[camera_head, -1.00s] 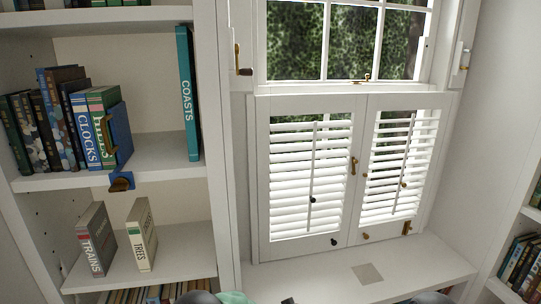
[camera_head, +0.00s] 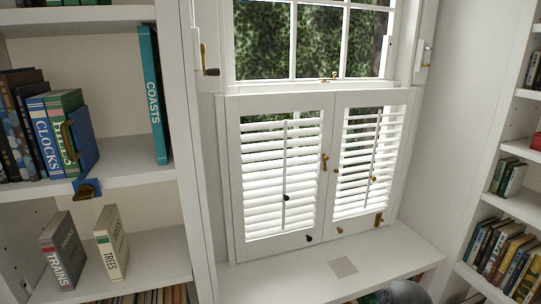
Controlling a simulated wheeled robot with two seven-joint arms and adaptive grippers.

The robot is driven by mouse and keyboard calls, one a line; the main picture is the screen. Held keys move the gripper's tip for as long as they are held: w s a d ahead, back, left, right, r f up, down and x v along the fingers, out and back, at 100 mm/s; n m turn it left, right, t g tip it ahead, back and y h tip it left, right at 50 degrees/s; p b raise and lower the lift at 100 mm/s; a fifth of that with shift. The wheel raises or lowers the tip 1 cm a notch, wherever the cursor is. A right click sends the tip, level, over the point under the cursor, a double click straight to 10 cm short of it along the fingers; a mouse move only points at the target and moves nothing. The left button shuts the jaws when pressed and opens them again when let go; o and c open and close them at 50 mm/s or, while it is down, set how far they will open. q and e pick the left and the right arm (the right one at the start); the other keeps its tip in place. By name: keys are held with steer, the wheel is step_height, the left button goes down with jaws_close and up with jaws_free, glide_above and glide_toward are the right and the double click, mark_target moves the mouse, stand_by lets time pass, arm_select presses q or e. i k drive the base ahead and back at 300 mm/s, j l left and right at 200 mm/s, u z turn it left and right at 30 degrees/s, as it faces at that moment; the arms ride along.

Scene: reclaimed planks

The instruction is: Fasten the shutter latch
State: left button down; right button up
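The window's lower half is covered by two white louvred shutter panels, a left one (camera_head: 233,190) and a right one (camera_head: 398,150), standing side by side and looking closed. A small brass latch (camera_head: 325,162) sits at the seam where they meet. It is too small to tell whether it is fastened. A dark knob (camera_head: 308,238) is low on the left panel, and a small brass knob (camera_head: 340,230) is low on the right panel. A brass piece (camera_head: 378,219) is at the right panel's lower corner. Neither of my grippers is in view.
A white window seat (camera_head: 300,280) with a grey square (camera_head: 343,267) lies below the shutters. White bookshelves (camera_head: 130,185) with books stand at the left, others (camera_head: 480,208) at the right. A brass catch (camera_head: 330,77) is on the sash above.

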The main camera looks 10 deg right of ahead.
mark_target(325, 158)
steer(key=z, duration=2.4)
steer(key=k+j, duration=0.1)
steer(key=j, duration=0.8)
steer(key=k+j, duration=0.15)
steer(key=j, duration=0.35)
